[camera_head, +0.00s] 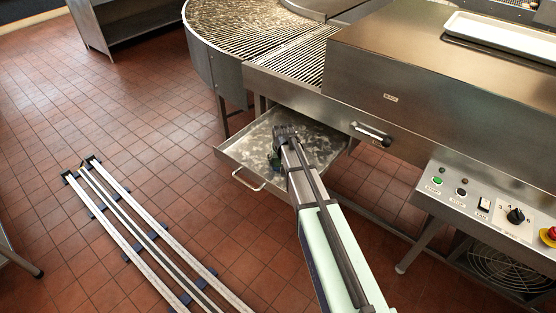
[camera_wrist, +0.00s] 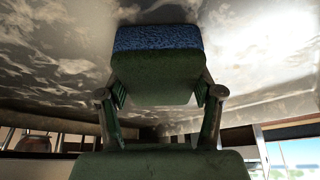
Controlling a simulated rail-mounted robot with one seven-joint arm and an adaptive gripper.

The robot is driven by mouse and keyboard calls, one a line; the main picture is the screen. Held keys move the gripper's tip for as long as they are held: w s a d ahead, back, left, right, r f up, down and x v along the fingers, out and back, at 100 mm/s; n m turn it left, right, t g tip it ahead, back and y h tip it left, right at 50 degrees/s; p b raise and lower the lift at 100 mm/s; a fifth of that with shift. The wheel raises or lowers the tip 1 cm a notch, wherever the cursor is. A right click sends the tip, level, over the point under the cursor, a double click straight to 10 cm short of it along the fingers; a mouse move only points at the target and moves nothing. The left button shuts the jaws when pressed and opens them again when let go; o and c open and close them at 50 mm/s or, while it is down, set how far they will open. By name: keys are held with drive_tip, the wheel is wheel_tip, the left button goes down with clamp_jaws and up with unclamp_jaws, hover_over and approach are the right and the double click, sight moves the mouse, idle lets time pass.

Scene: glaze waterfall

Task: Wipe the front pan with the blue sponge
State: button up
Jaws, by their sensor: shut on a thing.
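The front pan (camera_head: 240,148) is a shallow metal tray with a front handle, pulled out below the conveyor. Pale, cloudy smears cover its floor, and they also show on the pan in the wrist view (camera_wrist: 60,65). My gripper (camera_head: 280,155) is over the pan, pointing down into it. In the wrist view my gripper (camera_wrist: 160,92) is shut on the blue sponge (camera_wrist: 158,38), with one finger on each side. The sponge has a blue speckled end and a dark green body. Its blue end is at or very near the pan floor; I cannot tell whether it touches.
The conveyor (camera_head: 270,37) and the steel machine housing (camera_head: 400,60) stand above and behind the pan. A control panel (camera_head: 485,200) is at the right. Floor rails (camera_head: 130,235) lie at the left. A steel table (camera_head: 130,20) stands far left. Tiled floor lies open between.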

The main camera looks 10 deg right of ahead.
sight(276, 163)
drive_tip(key=shift+s+d, duration=0.15)
drive_tip(key=shift+s, duration=0.35)
drive_tip(key=shift+s+a, duration=0.95)
drive_tip(key=shift+a, duration=0.3)
drive_tip(key=shift+w, duration=0.25)
drive_tip(key=shift+w+d, duration=1.05)
drive_tip(key=shift+d, duration=0.2)
drive_tip(key=shift+s+r+p, duration=0.1)
drive_tip(key=shift+r+p, duration=1.95)
drive_tip(key=shift+r, duration=2)
